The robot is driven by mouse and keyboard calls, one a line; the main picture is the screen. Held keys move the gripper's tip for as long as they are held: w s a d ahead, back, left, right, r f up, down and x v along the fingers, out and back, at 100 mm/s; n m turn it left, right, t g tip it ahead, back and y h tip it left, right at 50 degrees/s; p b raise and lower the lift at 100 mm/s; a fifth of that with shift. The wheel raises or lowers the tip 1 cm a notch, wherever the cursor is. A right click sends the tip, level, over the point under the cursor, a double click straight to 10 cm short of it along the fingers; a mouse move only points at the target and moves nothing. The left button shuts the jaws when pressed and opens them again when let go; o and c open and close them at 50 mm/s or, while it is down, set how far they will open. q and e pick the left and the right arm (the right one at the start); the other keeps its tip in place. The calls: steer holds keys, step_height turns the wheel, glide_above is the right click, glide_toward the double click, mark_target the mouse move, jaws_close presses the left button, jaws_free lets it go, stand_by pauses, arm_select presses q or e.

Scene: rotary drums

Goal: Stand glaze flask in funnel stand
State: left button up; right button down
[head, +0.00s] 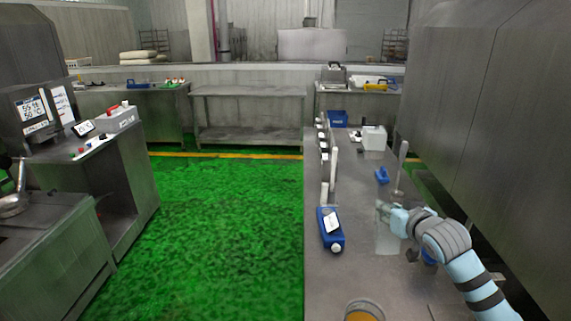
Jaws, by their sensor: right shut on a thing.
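My right gripper (384,210) reaches in from the right over the steel table and is shut on a clear, see-through vessel, which I take to be the glaze flask (386,240). The flask looks upright; I cannot tell whether its base touches the table. A small blue holder (382,175) stands farther back on the table, beside a white upright post (402,166). Another blue piece (429,257) is partly hidden by my right arm. I cannot tell which of these is the funnel stand. My left gripper is out of view.
A blue device with a white label (331,230) lies at the left edge of the steel table (345,275). A white box (374,137) and blue bin (338,118) stand at the back. An orange-topped round container (364,311) is at the front.

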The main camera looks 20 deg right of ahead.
steer(key=s+a+r+n+g+y+b, duration=0.1)
steer(key=s+a+r+n+y, duration=0.15)
steer(key=a+n+y, duration=0.4)
steer(key=s+a+r+n+g+y, duration=0.1)
steer(key=s+a+r+n+y, duration=0.15)
steer(key=a, duration=0.65)
steer(key=s+a+f+n+g+y+b, duration=0.1)
steer(key=s+a+f+n+y, duration=0.1)
steer(key=s+a+f, duration=0.2)
steer(key=s+a+f+n+g+y+b, duration=0.2)
steer(key=s+a+f, duration=0.2)
steer(key=s+f, duration=0.3)
steer(key=shift+s+a+y, duration=0.4)
steer(key=shift+s, duration=1.45)
